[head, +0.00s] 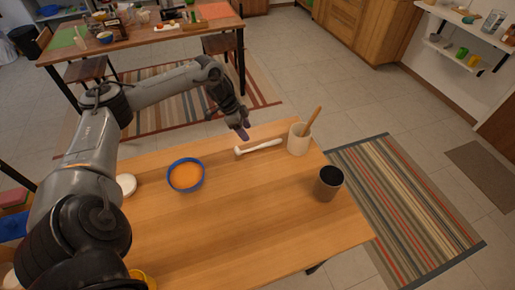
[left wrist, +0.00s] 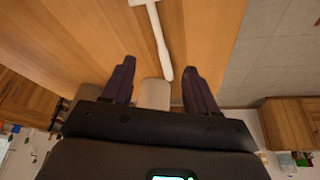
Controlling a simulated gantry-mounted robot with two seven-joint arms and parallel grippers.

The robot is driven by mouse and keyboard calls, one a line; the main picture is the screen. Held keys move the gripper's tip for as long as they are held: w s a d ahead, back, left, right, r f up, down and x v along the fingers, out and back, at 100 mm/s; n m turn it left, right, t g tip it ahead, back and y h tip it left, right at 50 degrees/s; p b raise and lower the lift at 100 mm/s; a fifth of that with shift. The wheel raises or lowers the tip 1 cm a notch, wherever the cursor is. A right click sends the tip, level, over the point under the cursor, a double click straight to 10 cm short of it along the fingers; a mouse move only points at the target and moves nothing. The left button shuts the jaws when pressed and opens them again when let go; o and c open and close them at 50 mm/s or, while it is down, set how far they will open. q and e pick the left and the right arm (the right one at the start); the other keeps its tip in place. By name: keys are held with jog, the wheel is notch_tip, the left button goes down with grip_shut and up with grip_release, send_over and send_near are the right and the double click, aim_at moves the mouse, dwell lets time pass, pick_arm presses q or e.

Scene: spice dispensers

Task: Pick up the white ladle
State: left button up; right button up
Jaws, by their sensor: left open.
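The white ladle (head: 260,149) lies on the wooden table (head: 250,215) near its far edge, with its head to the left and its handle towards the cream crock. My left gripper (head: 242,133) is above the table's far edge, close to the ladle. In the left wrist view the ladle (left wrist: 157,35) runs down from the top, and its handle end shows between the two open, empty fingers (left wrist: 159,70). I cannot tell the height gap from the fingers to the handle. My right gripper is not in view.
A cream crock (head: 299,142) with a wooden utensil (head: 312,120) stands right of the ladle. A dark-mouthed cup (head: 328,183) stands near the right edge. A blue bowl with orange contents (head: 186,175) and a white round item (head: 126,185) are left. The table's middle is clear.

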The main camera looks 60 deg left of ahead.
aim_at(257, 146)
pick_arm(q)
jog(key=x, duration=0.4)
jog(key=shift+w+d, duration=0.1)
jog(key=shift+w+p+x, duration=0.15)
jog(key=shift+p+x, duration=0.2)
jog(key=shift+x, duration=0.6)
jog(key=shift+w+p+x, duration=0.15)
jog(key=shift+p+x, duration=0.15)
jog(key=shift+x, duration=0.7)
jog(key=shift+w+f, duration=0.15)
jog(key=shift+f, duration=0.5)
grip_shut()
